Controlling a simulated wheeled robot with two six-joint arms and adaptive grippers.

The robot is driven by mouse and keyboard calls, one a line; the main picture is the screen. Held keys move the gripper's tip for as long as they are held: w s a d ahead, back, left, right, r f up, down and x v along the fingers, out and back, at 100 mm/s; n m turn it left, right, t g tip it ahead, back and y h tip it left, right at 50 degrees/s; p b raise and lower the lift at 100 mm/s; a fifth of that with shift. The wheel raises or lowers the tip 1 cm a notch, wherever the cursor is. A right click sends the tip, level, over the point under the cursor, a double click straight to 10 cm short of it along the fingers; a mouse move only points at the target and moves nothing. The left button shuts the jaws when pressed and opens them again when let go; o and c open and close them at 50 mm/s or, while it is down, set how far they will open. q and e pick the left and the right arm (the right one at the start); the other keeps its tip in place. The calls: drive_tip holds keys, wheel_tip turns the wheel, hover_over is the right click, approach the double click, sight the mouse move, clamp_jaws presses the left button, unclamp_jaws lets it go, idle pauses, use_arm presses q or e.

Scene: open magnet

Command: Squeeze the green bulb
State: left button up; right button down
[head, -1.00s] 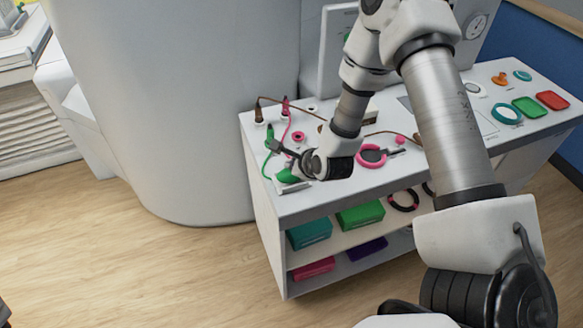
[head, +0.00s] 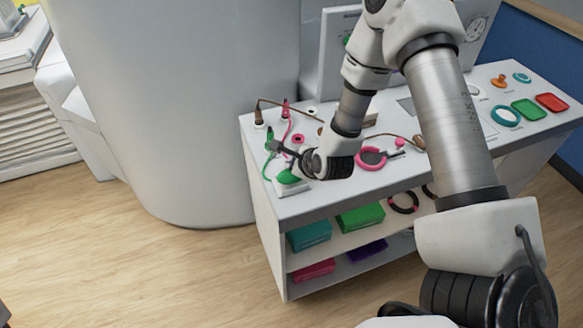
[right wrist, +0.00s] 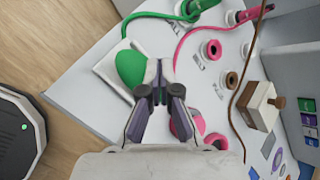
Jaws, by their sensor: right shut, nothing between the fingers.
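The green bulb (head: 289,177) sits on a small pale square base near the front left corner of the white cart top. It also shows in the right wrist view (right wrist: 130,68), round and smooth, with a green cord nearby. My right gripper (head: 274,147) is shut and empty. The bulb is not between the fingers. My left gripper is not in view.
A pink ring-shaped socket (right wrist: 212,50) and a pink cord lie near the bulb. A pink ring tool (head: 371,158) lies right of my wrist. Green and red trays (head: 552,102) are at the cart's far right. A large white cylinder (head: 190,120) stands behind at left.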

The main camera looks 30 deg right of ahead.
drive_tip(key=shift+r, duration=0.4)
drive_tip(key=shift+r+p, duration=1.7)
drive_tip(key=shift+r, duration=0.85)
